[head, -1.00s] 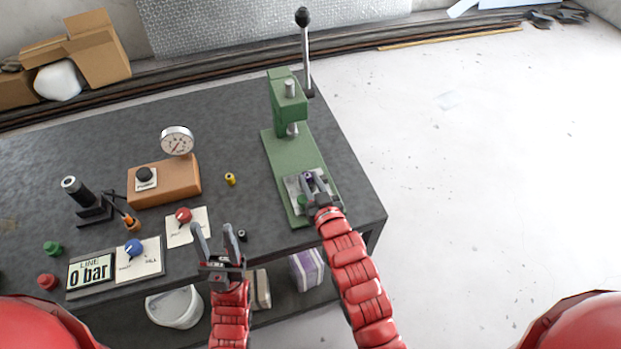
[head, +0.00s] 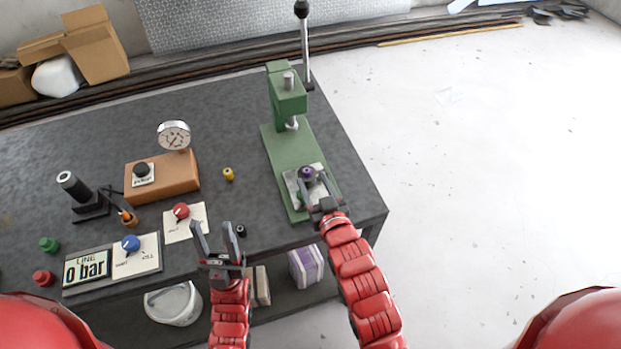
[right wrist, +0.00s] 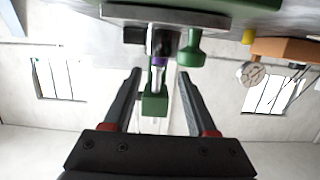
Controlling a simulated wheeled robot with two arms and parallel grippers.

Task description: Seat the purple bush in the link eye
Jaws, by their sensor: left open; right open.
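The purple bush (head: 307,172) sits upright on the pale metal fixture (head: 291,187) at the front of the green press (head: 292,95). My right gripper (head: 314,181) is open, just in front of the bush. In the right wrist view its two fingers (right wrist: 158,75) are spread, with nothing between them touching. My left gripper (head: 216,228) is open and empty near the bench's front edge.
A green knob-like part (right wrist: 193,50) stands beside the bush. A yellow bush (head: 228,174) and a small black part (head: 240,230) lie on the bench left of the press. The gauge block (head: 165,177) and valve panels stand farther left. The press lever (head: 305,50) rises behind.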

